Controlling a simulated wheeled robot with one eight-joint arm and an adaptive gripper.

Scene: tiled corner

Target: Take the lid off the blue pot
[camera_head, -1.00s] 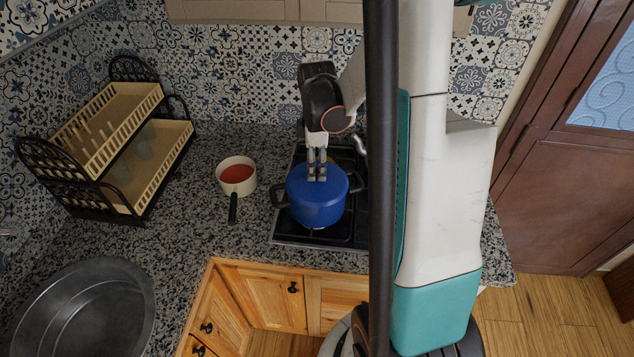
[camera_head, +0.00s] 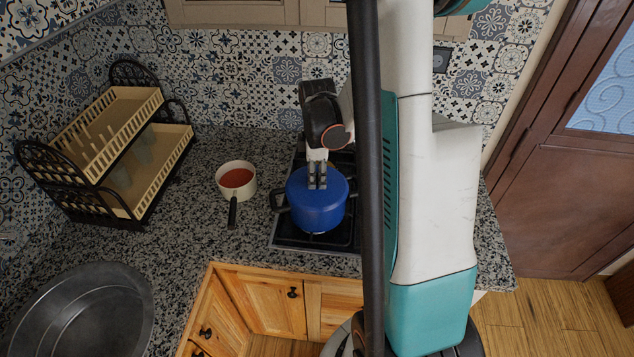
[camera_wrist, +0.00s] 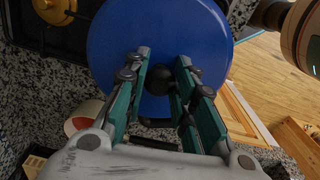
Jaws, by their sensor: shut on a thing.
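The blue pot (camera_head: 318,218) stands on the black stove, with dark side handles. Its blue lid (camera_head: 299,184) is on top of it, with no clear gap at the rim. My gripper (camera_head: 317,183) points down at the lid's middle and is shut on the lid's knob. In the wrist view the blue lid (camera_wrist: 160,28) fills the upper middle. My gripper's green-padded fingers (camera_wrist: 163,72) stand on either side of the dark knob (camera_wrist: 157,80), which they partly hide.
A cream saucepan (camera_head: 236,180) with red contents stands left of the stove (camera_head: 290,236). A two-tier dish rack (camera_head: 105,140) is farther left, and a large metal basin (camera_head: 85,315) is at front left. Speckled counter (camera_head: 180,235) between them is clear.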

